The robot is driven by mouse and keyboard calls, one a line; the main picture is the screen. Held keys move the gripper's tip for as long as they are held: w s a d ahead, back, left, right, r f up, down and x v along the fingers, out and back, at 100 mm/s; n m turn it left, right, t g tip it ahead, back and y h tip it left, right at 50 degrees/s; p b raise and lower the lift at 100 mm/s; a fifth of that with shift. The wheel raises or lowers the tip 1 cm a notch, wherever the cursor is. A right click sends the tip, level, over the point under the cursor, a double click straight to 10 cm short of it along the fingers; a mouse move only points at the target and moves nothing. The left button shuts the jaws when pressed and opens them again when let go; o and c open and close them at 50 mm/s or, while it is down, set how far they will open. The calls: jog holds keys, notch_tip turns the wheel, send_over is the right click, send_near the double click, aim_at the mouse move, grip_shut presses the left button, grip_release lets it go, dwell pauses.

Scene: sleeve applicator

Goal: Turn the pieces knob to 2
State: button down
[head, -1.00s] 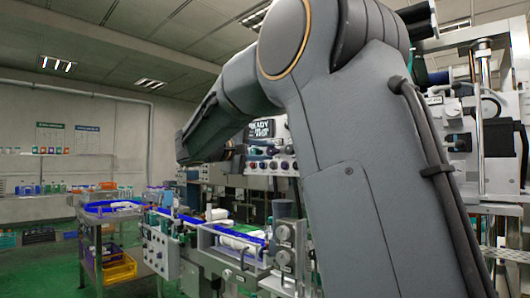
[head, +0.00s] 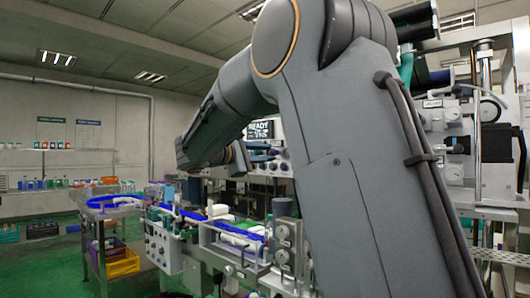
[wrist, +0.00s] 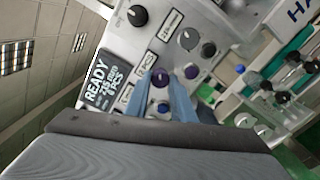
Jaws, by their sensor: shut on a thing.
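In the wrist view, a purple knob (wrist: 160,77) sits on the grey control panel (wrist: 118,38). My gripper (wrist: 162,84) has one blue-grey finger on each side of it and is shut on it. A small white label (wrist: 148,61), its print close to "PIECES", is just above the knob. The knob's pointer and scale are too small to read. The dark display (wrist: 103,82) beside it reads "READY" with smaller lines, the lowest seemingly "0 PCS". In the head view my arm reaches to the panel, and the fingers are not clear there.
A second purple knob (wrist: 192,71) is close to the right finger. A large grey knob (wrist: 189,38) and another black knob (wrist: 138,15) are farther up. A conveyor (head: 225,240) with white bottles runs below the panel.

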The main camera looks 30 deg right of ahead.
dwell(0.4)
jog(key=c, duration=1.5)
grip_release()
jog(key=shift+b+v, duration=0.75)
jog(key=shift+v, duration=3.2)
jog(key=s+f+g+y, duration=0.2)
jog(key=s+f+y, duration=0.25)
jog(key=f, duration=0.95)
jog(key=s+f+g+y, duration=0.2)
jog(key=s+f+y, duration=0.3)
jog(key=f, duration=0.8)
jog(key=s+a+f+m+y, duration=0.2)
jog(key=s+a+f+m, duration=0.1)
jog(key=s+f, duration=0.3)
jog(key=s+a+f+m+g+y+p, duration=0.1)
jog(key=s+a+f+m+y, duration=0.2)
jog(key=s+a+f, duration=0.2)
jog(key=s+a+f+m+g+y+p, duration=0.1)
jog(key=s+a+f+m+y, duration=0.1)
jog(key=s+f, duration=0.6)
jog(key=shift+s+a+f+m+y, duration=0.15)
jog(key=shift+s+a+m, duration=0.15)
jog(key=shift+a, duration=0.2)
jog(key=shift+s+a+m+y, duration=0.1)
jog(key=shift+s+a+m, duration=0.1)
jog(key=shift+s+a, duration=0.3)
